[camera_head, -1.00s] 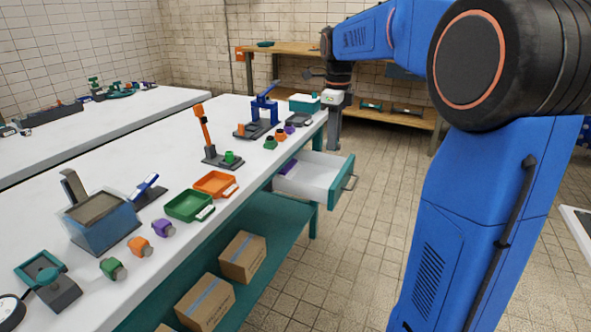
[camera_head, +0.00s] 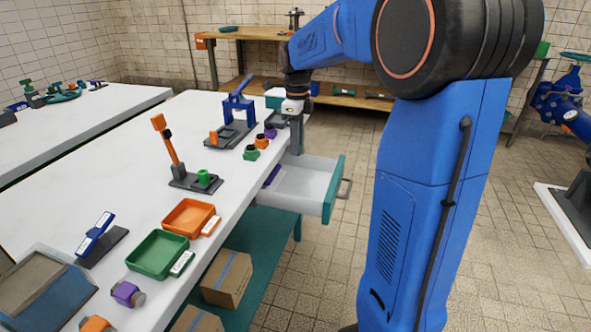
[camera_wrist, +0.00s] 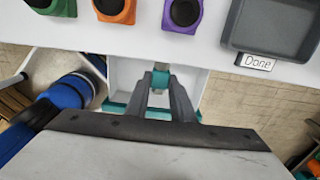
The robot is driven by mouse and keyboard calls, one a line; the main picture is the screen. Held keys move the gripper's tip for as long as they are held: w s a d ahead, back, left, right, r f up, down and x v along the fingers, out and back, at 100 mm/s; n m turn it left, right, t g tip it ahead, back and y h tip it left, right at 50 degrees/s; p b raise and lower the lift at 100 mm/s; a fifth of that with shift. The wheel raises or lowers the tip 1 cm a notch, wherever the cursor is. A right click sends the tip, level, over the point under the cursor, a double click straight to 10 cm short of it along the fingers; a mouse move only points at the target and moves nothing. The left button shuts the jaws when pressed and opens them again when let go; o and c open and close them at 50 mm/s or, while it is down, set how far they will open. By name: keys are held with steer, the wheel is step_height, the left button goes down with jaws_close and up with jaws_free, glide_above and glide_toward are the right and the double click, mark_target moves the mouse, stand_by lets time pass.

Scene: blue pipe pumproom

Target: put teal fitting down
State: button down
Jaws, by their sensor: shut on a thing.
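The teal fitting (camera_wrist: 160,78) is held between the fingertips of my gripper (camera_wrist: 161,86), seen in the wrist view. The fingers are shut on it, above the open drawer (camera_wrist: 125,72) and just off the bench edge. In the head view, my gripper (camera_head: 296,138) points down beside the bench's right edge, over the back of the drawer (camera_head: 310,180). The fitting cannot be made out there. A grey tray labelled "Done" (camera_wrist: 283,48) sits on the bench top, right of the gripper in the wrist view.
Green (camera_head: 251,152), orange (camera_head: 262,141) and purple (camera_head: 270,131) fittings stand in a row near the bench edge. A purple thing (camera_head: 272,176) lies in the drawer. An orange tray (camera_head: 189,217) and a green tray (camera_head: 157,255) lie nearer. The floor right of the drawer is clear.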

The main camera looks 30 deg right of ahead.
steer(key=shift+f, duration=4.8)
steer(key=shift+f, duration=0.6)
steer(key=c, duration=1.5)
jaws_free()
steer(key=shift+c, duration=0.2)
